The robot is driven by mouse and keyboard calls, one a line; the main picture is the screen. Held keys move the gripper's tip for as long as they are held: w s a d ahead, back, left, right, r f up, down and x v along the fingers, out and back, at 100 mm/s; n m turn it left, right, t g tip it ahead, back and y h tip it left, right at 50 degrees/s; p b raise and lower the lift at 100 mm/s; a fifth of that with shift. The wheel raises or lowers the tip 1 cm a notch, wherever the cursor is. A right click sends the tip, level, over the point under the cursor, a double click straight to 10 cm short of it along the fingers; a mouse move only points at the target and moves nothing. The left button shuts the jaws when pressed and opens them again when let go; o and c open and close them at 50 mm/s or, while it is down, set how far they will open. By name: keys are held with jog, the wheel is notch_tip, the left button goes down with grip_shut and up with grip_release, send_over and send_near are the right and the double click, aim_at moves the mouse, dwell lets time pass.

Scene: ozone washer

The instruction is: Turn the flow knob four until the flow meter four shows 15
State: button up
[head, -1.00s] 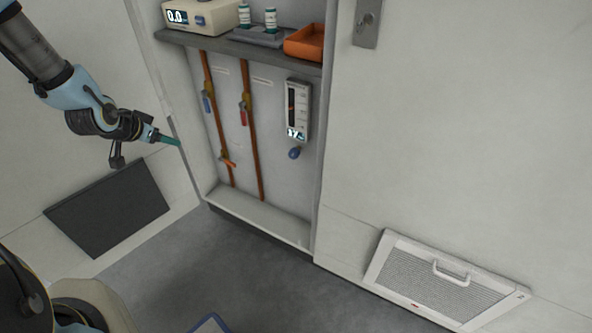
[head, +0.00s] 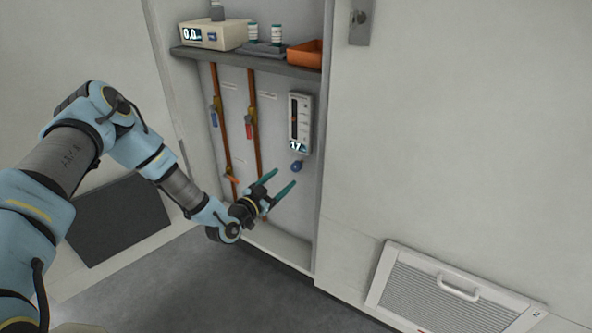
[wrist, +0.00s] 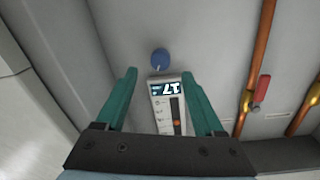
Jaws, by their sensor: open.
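The flow meter (head: 301,122) is a tall white unit with a dark scale slot, mounted on the back panel of the recess. Its small display reads what looks like 17. The blue flow knob (head: 297,166) sits just below it. My gripper (head: 283,182) is open, with teal fingers pointing up toward the knob, a little below and left of it, and empty. In the wrist view the flow meter (wrist: 165,108) appears upside down between the fingers (wrist: 162,84), and the blue knob (wrist: 160,58) lies beyond the fingertips, apart from them. No number four label is readable.
Copper pipes with a blue-handled valve (head: 214,115) and a red-handled valve (head: 249,128) run left of the meter. A shelf (head: 245,60) above holds a device (head: 213,34), bottles and an orange tray (head: 305,54). The recess's right edge is close to the knob.

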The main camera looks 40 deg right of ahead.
aim_at(294, 169)
jog(key=x, duration=0.8)
grip_shut()
dwell(0.5)
